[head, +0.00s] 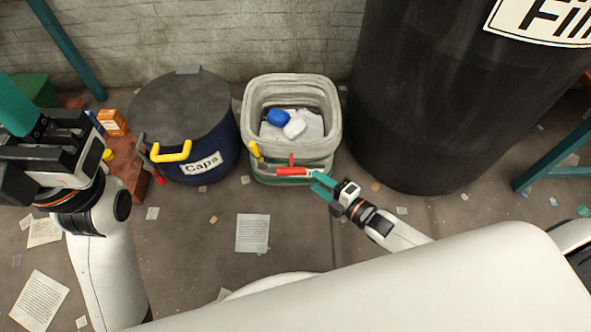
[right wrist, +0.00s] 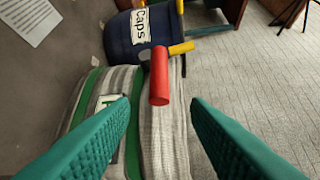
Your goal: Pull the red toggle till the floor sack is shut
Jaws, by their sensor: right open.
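The floor sack (head: 330,92) stands open-mouthed on the floor, pale grey with a green band. A blue item (head: 278,116) and a white item (head: 295,128) lie inside. The red toggle (head: 291,171) sticks out at the sack's front; it also shows in the right wrist view (right wrist: 159,76). My right gripper (head: 320,186) is at the toggle's right end. In the right wrist view its teal fingers (right wrist: 160,106) are apart, with the toggle's near end ahead, in line with the gap. My left gripper (head: 20,110) is at the far left, away from the sack; its fingertips are not clear.
A blue "Caps" bin (head: 222,140) with a grey lid and yellow handle stands close left of the sack. A large black drum (head: 420,110) stands close right. A wall (head: 220,40) is behind. Papers (head: 252,233) litter the otherwise open floor in front.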

